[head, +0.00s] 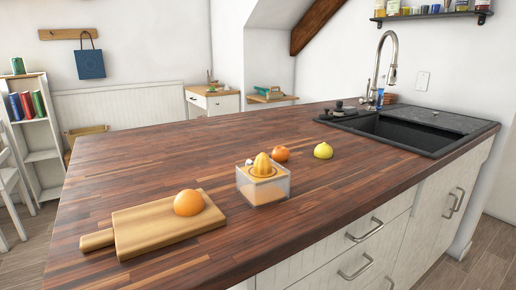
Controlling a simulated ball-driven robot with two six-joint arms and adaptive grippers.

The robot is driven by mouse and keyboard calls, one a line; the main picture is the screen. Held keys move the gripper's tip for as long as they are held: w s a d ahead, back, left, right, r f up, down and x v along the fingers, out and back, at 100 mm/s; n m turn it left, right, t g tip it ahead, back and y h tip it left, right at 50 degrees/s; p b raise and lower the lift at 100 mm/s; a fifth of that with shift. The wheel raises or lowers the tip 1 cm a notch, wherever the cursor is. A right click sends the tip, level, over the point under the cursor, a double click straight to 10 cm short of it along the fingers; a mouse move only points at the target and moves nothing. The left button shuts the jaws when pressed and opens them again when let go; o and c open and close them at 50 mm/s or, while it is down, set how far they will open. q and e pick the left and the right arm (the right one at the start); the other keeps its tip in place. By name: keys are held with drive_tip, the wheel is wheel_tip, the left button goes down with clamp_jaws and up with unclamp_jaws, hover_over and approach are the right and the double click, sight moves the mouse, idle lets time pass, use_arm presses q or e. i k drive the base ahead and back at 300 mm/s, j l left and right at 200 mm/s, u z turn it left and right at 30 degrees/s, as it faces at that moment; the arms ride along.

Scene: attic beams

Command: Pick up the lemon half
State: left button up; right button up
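The yellow lemon half (323,151) rests on the wooden countertop (330,200), right of the juicer and left of the sink. Its rounded yellow peel shows; no cut face is visible. Nothing touches it. Neither of my grippers is in the head view.
A citrus juicer (264,189) with a clear body stands left of the lemon half, with an orange piece (280,154) behind it. Another orange (188,203) sits on a cutting board (140,228). A dark sink (400,132) with a tall faucet (380,75) lies to the right.

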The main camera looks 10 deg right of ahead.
sight(324, 150)
drive_tip(key=l+u, duration=0.35)
drive_tip(key=u, duration=0.15)
drive_tip(key=l+u, duration=0.35)
drive_tip(key=u, duration=0.15)
drive_tip(key=l+u, duration=0.45)
drive_tip(key=k+l+u, duration=0.1)
drive_tip(key=u, duration=0.4)
drive_tip(key=l, duration=0.1)
